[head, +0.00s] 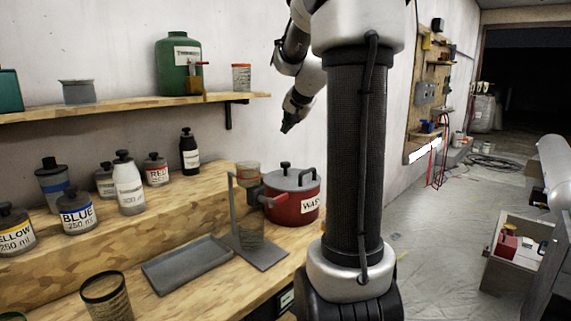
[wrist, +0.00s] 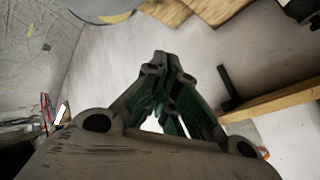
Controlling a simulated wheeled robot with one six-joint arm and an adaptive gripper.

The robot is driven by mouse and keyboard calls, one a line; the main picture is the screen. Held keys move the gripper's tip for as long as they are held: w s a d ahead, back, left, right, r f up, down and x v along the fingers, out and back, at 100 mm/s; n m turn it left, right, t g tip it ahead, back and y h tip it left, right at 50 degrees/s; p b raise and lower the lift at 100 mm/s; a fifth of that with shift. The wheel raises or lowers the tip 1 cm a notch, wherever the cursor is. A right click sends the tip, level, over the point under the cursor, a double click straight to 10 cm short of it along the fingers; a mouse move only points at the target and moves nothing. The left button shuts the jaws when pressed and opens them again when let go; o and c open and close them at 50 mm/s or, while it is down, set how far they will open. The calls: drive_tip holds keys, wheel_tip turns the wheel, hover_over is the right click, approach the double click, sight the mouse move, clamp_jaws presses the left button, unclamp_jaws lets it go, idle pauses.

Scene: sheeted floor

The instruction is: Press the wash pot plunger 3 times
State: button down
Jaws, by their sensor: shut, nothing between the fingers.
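The wash pot (head: 292,208) is red, with a grey lid and a white label that my own column partly cuts off. It stands on the wooden bench in the head view. In the wrist view the fingers of my gripper (wrist: 161,62) are closed together and empty. The pot is not clearly identifiable in the wrist view.
A metal stand (head: 262,252) with a cup is left of the pot. A grey tray (head: 187,263), an open can (head: 106,297) and several labelled bottles (head: 77,212) are further left. A wall shelf (head: 130,107) with a green jug (head: 178,65) is above. Open floor lies right.

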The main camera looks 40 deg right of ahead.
sight(288, 162)
drive_tip(key=shift+r, duration=0.3)
drive_tip(key=shift+f, duration=4.45)
drive_tip(key=shift+f, duration=0.4)
drive_tip(key=shift+f, duration=1.2)
drive_tip(key=shift+r, duration=1.65)
